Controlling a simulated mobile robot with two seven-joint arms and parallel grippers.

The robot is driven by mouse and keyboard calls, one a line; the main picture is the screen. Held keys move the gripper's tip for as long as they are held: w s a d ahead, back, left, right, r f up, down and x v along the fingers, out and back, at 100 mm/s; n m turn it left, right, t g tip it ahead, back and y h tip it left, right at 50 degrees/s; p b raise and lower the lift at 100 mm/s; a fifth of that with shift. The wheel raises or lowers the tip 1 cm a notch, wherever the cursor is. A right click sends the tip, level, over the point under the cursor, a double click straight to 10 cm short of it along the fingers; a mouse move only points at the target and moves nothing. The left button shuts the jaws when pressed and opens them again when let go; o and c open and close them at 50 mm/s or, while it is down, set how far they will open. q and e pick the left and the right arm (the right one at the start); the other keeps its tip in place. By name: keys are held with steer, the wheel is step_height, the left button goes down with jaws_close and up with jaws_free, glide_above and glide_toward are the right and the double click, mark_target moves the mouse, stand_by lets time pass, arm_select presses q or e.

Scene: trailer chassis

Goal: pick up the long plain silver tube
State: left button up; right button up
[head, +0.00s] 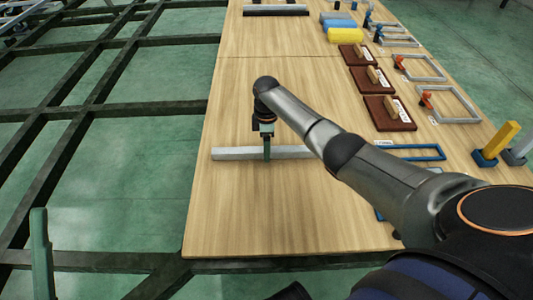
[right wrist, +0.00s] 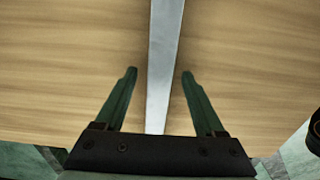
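The long plain silver tube (head: 232,153) lies crosswise on the wooden table, near its front left part. My right gripper (head: 267,152) is above the tube's middle, pointing down. In the right wrist view the silver tube (right wrist: 163,60) runs between the two green fingers of the right gripper (right wrist: 159,73), with a gap on each side. The right gripper is open. My right arm hides the tube's right end in the head view. A green finger of my left gripper (head: 41,255) shows at the lower left, off the table; its opening cannot be made out.
The wooden table (head: 225,215) is bare in front of the tube. Blue frames (head: 415,152), brown boards with wooden handles (head: 388,112) and grey frames (head: 450,103) line the right side. Dark and grey bars (head: 276,10) lie at the far end. A dark metal chassis (head: 75,85) stands left.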

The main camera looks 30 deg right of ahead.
jaws_close()
stand_by(0.3)
stand_by(0.9)
